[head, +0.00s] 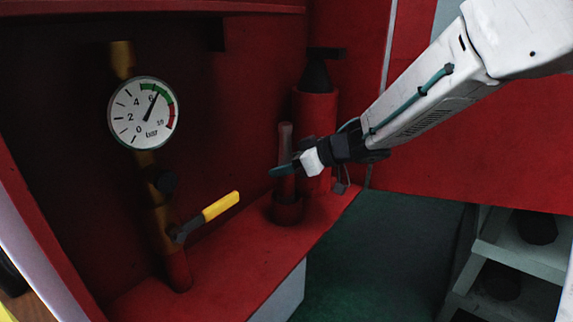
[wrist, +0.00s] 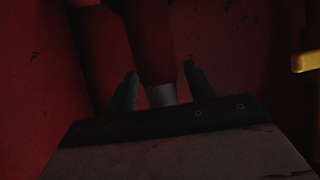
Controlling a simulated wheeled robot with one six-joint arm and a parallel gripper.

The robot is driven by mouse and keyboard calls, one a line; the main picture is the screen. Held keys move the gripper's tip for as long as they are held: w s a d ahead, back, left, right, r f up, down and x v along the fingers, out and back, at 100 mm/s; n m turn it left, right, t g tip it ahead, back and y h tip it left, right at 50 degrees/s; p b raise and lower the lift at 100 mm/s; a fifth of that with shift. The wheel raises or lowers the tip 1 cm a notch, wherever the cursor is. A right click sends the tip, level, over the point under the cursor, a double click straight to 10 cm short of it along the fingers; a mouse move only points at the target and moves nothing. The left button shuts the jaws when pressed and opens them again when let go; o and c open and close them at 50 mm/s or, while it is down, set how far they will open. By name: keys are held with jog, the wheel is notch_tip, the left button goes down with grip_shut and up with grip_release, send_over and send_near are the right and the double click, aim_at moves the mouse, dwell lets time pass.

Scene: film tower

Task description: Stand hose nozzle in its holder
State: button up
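My gripper (head: 284,171) reaches in from the right at the nozzle's mid height. In the wrist view the dark red nozzle body (wrist: 155,45) and grey part lie between the two fingers of my gripper (wrist: 162,88). A gap shows on each side, so the gripper looks open around the nozzle.
A red extinguisher (head: 315,112) with a black top stands just behind the nozzle. A pressure gauge (head: 143,113) and a pipe with a yellow lever (head: 220,206) are to the left. The red ledge (head: 240,255) is bare in front. Grey steps (head: 520,240) are at the lower right.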

jog(key=shift+r, duration=0.1)
jog(key=s+d+r+m+t+h, duration=0.1)
jog(key=d+r+m+t+h, duration=0.25)
jog(key=d+r, duration=0.45)
jog(key=s+d+r+m+t+h, duration=0.1)
jog(key=d+r+m+t+h, duration=0.2)
jog(key=d, duration=0.9)
jog(key=s+d+r+m+h, duration=0.1)
jog(key=s+d+m+h, duration=0.2)
jog(key=s+d+h, duration=0.4)
jog(key=s+d+f+m+g, duration=0.2)
jog(key=s, duration=0.3)
jog(key=s+d+f+m+g, duration=0.1)
jog(key=s+d+f+g, duration=0.1)
jog(key=s+g, duration=0.15)
jog(key=s+a+f+g+y, duration=0.1)
jog(key=s+a+f+g, duration=0.1)
jog(key=s, duration=0.6)
jog(key=s+a+f+g+y, duration=0.1)
jog(key=s+a+f+g, duration=0.2)
jog(key=s, duration=0.6)
jog(key=shift+s+a+f+y, duration=0.25)
jog(key=shift+s+a+y, duration=0.05)
jog(key=shift+a+y, duration=0.05)
